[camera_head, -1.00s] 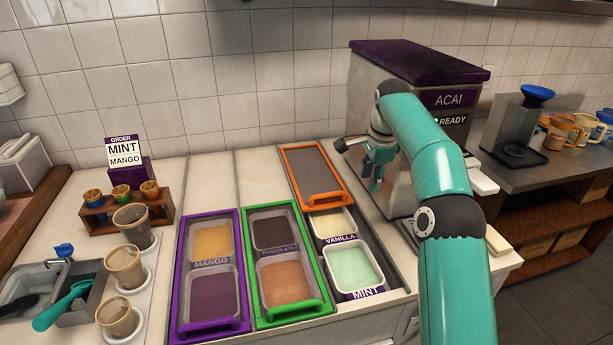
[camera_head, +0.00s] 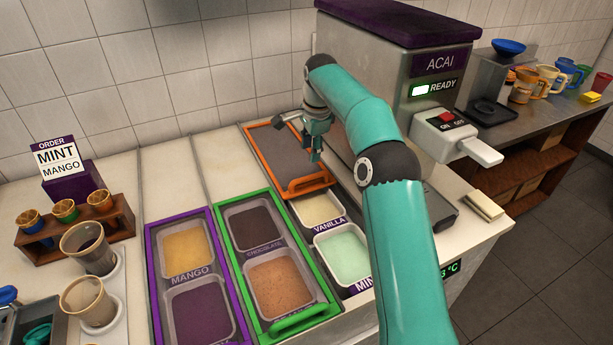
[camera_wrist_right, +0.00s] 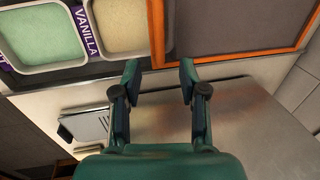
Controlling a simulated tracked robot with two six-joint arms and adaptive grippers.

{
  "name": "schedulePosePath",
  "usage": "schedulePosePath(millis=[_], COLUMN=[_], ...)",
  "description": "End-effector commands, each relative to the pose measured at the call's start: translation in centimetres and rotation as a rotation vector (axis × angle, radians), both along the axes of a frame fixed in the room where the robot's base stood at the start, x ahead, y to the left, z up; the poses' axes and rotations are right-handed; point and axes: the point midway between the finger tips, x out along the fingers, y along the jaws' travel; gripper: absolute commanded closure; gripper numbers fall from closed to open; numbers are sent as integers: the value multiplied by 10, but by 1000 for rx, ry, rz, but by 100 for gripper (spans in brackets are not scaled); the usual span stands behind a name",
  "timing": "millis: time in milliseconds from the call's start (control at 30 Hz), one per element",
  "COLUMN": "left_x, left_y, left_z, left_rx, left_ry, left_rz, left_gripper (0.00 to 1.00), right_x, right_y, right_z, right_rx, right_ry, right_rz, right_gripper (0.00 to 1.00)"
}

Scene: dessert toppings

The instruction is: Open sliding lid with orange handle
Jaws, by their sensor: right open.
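The sliding lid, a grey panel in an orange frame (camera_head: 282,152), lies back along its track behind the vanilla tub (camera_head: 317,207) in the head view. Its orange handle (camera_head: 308,187) is at the near end. The vanilla and mint tubs (camera_head: 343,255) are uncovered. My right gripper (camera_head: 315,146) is over the lid's right side, open and empty. In the right wrist view its two fingertips (camera_wrist_right: 160,70) are apart, beside the orange frame (camera_wrist_right: 230,58), with nothing between them. Whether they touch the lid, I cannot tell. My left gripper is not in view.
The purple-framed lid (camera_head: 152,268) and green-framed lid (camera_head: 222,240) cover other tubs to the left. The acai machine (camera_head: 400,60) stands close to the right of my right arm. Cups (camera_head: 90,299) and a cone rack (camera_head: 110,226) stand at the left.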

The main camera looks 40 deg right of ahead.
Motion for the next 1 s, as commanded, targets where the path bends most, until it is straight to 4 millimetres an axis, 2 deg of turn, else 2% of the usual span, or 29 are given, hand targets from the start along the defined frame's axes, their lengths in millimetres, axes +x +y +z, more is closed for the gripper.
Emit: schedulePosePath(millis=[33, 200, 500, 667, 933, 967, 1000], left_x=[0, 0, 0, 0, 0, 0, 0], left_y=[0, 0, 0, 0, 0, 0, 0], left_z=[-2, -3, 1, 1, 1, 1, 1], left_rx=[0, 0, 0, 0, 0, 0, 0], left_ry=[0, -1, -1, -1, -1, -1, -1], left_rz=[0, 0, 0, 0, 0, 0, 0], left_gripper=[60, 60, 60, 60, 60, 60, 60], right_x=[1, 7, 16, 17, 18, 18, 18], right_y=[-1, -4, -7, -8, -9, -9, -9], right_z=[-14, -49, -95, -104, -106, -106, -106], right_rx=[2, 2, 2, 0, 0, 0, 0], right_ry=[6, 5, 3, 2, 0, 0, 0], right_rz=[-1, -3, -4, -4, -5, -5, -5], right_gripper=[58, 58, 58, 58, 58, 59, 66])
